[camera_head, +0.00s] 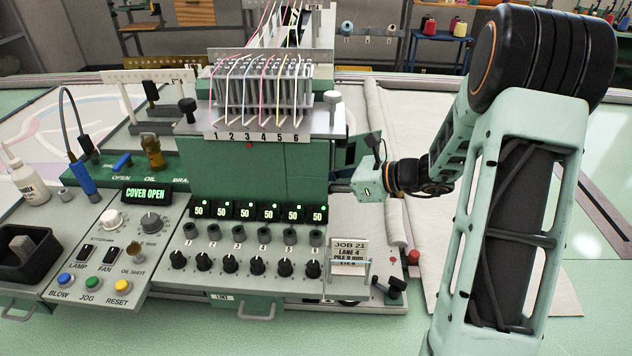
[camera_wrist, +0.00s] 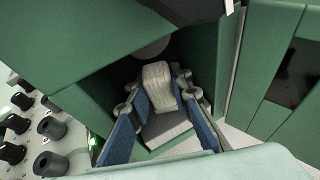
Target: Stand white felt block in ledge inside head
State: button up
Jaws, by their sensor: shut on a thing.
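The white felt block (camera_wrist: 157,78) shows in the wrist view between the blue-padded fingers of my gripper (camera_wrist: 161,98). My gripper is shut on it inside the green head. The block looks roughly upright, with its far end towards the dark inner wall. A pale grey ledge surface (camera_wrist: 168,128) shows below it; I cannot tell whether the block touches it. In the head camera view my wrist reaches in at the right side of the green head (camera_head: 250,165). There the fingers and the block are hidden by the head.
Green walls stand close on both sides of my gripper. Knobs (camera_wrist: 50,128) line the panel to the left in the wrist view. In the head view, a job card (camera_head: 349,253) stands below my wrist, and a dark bin (camera_head: 28,262) sits at far left.

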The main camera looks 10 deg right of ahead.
jog(key=shift+f+b, duration=0.55)
jog(key=shift+f, duration=0.1)
jog(key=o, duration=1)
jog(key=shift+s, duration=0.1)
jog(key=v, duration=1.2)
jog(key=shift+d, duration=0.15)
jog(key=shift+w, duration=0.3)
